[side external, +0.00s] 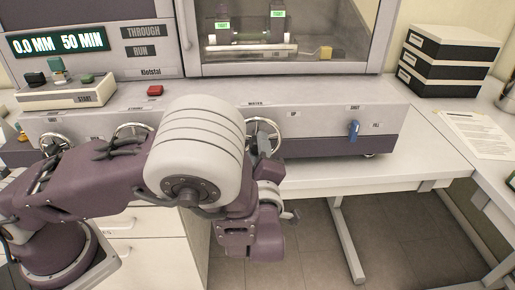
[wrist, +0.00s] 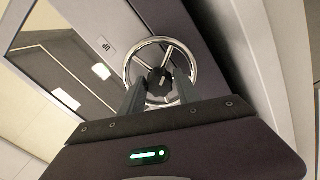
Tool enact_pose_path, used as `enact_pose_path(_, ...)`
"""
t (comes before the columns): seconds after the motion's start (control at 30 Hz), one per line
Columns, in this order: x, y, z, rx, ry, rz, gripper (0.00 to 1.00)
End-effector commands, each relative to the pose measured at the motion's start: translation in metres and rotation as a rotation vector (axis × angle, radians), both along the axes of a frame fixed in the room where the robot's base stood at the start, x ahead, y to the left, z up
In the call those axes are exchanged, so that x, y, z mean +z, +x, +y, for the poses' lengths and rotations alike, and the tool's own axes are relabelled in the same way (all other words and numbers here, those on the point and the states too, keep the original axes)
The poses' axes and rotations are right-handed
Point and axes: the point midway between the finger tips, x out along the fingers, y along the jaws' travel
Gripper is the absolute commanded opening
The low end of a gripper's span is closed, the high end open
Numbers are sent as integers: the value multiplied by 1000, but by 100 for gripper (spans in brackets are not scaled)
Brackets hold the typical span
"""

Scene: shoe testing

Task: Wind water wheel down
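The water wheel (side external: 276,127) is a chrome handwheel on the front panel of the machine, under the WATER label. In the side external view my wrist partly covers it. In the wrist view the wheel (wrist: 194,62) shows its rim, thin spokes and a dark hub (wrist: 159,82). My gripper (wrist: 160,82) points at the wheel with its two dark fingers apart, one on each side of the hub as seen. Nothing is clearly clamped between them, and I cannot tell if they touch the wheel. In the side external view the fingers (side external: 264,151) are mostly hidden.
A second handwheel (side external: 133,130) is left, partly behind my arm. A blue lever (side external: 353,130) is on the panel's right. A red button (side external: 155,90) sits on the ledge. Stacked black boxes (side external: 440,65) and a paper (side external: 472,135) are on the right-hand worktop.

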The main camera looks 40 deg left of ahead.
Motion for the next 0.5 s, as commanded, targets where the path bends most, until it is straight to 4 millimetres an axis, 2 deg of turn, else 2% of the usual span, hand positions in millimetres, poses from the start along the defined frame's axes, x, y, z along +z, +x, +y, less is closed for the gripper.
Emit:
enact_pose_path(0.03,0,0,0,1,0,0,51)
enact_pose_path(0.07,0,0,0,1,1,-1,55)
enact_pose_path(0.37,1,-1,0,1,2,-2,55)
enact_pose_path(0.5,1,-17,-17,-3,2,-2,55)
